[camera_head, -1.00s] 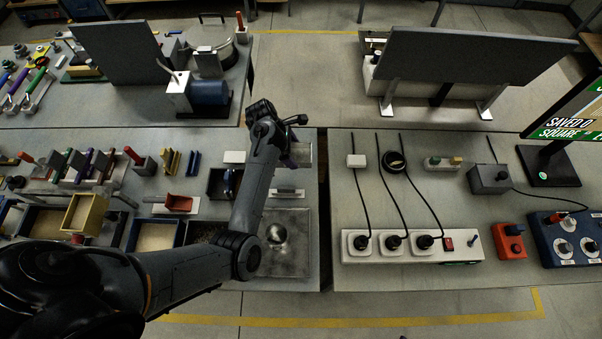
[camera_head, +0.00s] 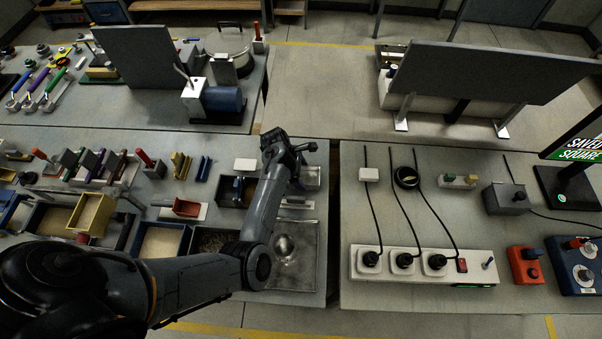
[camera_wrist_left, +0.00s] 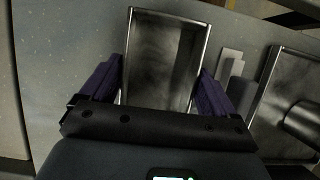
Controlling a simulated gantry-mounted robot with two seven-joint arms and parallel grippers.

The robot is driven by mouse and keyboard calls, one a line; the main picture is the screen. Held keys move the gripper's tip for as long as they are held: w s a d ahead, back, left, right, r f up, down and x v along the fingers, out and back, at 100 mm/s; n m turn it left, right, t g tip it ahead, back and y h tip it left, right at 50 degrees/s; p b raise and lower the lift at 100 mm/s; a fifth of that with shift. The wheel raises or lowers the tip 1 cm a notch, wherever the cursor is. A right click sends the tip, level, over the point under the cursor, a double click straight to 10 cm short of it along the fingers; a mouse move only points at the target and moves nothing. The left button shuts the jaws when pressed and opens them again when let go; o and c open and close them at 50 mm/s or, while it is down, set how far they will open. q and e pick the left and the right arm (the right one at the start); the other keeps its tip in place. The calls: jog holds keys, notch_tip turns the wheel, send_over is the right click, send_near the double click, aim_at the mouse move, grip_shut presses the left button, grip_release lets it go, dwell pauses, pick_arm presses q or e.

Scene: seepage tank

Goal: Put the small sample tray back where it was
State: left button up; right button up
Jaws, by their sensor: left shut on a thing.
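The small sample tray (camera_head: 311,178) is a shallow, rectangular metal tray near the right edge of the left-hand bench in the head view. In the left wrist view the tray (camera_wrist_left: 163,50) lies between the two purple fingers. My left gripper (camera_wrist_left: 160,85) is shut on it, with one finger along each side. In the head view my left gripper (camera_head: 299,172) partly hides the tray's left side. I cannot tell whether the tray touches the bench. My right gripper is not in view.
A larger metal tray (camera_head: 309,271) with a rounded object lies nearer on the bench, below a small pale block (camera_head: 297,205). A dark bin (camera_head: 228,199) and white box (camera_head: 245,165) stand left. A gap separates the right bench, which holds a power strip (camera_head: 400,277).

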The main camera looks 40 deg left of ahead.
pick_arm(q)
jog(key=shift+f, duration=0.1)
jog(key=o, duration=1)
jog(key=s+a+r+m+y+p, duration=0.1)
jog(key=s+a+r+m, duration=0.1)
jog(key=s+r, duration=0.25)
jog(key=s+a+r+m+y+p, duration=0.1)
jog(key=s+a+r+m, duration=0.2)
jog(key=r, duration=0.3)
jog(key=s+d+r+m, duration=0.1)
jog(key=s+d+m, duration=0.4)
jog(key=s+m, duration=0.1)
jog(key=s+d+r+m+y, duration=0.1)
jog(key=s+d+m, duration=0.5)
jog(key=m, duration=0.3)
jog(key=s+d+r+m, duration=0.1)
jog(key=s+d+m, duration=0.5)
jog(key=m, duration=0.1)
jog(key=shift+s+r+t+y, duration=0.15)
jog(key=shift+s+t+y, duration=0.15)
jog(key=shift+s+t, duration=0.1)
